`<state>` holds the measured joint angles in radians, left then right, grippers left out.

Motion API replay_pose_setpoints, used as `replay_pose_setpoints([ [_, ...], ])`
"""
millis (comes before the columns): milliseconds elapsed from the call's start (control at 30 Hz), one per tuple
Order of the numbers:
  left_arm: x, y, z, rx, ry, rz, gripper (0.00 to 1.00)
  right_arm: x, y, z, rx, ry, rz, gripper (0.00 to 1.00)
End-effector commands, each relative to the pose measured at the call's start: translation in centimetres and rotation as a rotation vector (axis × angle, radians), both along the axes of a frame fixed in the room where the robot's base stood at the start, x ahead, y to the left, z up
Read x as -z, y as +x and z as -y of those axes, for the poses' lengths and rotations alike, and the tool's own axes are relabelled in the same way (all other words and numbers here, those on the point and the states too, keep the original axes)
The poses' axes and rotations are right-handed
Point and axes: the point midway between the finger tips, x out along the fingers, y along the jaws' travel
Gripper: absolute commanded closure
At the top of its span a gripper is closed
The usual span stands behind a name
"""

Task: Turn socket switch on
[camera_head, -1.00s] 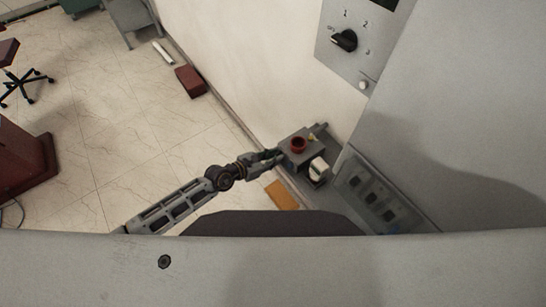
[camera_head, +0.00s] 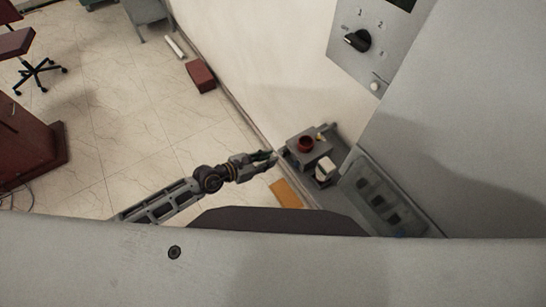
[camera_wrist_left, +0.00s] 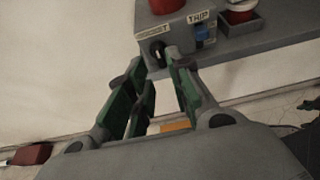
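A small grey box (camera_head: 322,149) with a red round button (camera_head: 305,144) on top stands on a grey ledge beside the cabinet. In the left wrist view, the box front (camera_wrist_left: 178,40) carries labels reading SOCKET and TRIP. A black switch (camera_wrist_left: 157,51) sits under the SOCKET label, and a blue part (camera_wrist_left: 201,33) is under TRIP. My left gripper (camera_head: 272,156) is just left of the box. In the left wrist view its green-padded fingers (camera_wrist_left: 155,62) are apart, with the black switch showing between their tips. Contact cannot be told. My right gripper is not in view.
A white-and-red part (camera_wrist_left: 239,10) in a grey holder stands beside the box. A wall panel with a black rotary knob (camera_head: 358,40) is at upper right. An orange piece (camera_head: 286,193) lies below the gripper. Tiled floor (camera_head: 110,120) is open at left.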

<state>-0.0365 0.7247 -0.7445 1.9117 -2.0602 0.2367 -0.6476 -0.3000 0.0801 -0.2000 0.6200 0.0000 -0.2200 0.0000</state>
Motion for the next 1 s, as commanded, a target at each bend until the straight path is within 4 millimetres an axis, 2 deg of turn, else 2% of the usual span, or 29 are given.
replay_pose_setpoints([
  [600,-1.8,-2.8,-3.8,0.000,0.002,0.001,0.79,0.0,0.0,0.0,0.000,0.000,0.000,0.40],
  [1000,-2.3,-3.4,-4.6,0.000,0.001,0.000,0.79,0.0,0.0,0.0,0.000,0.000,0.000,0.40],
])
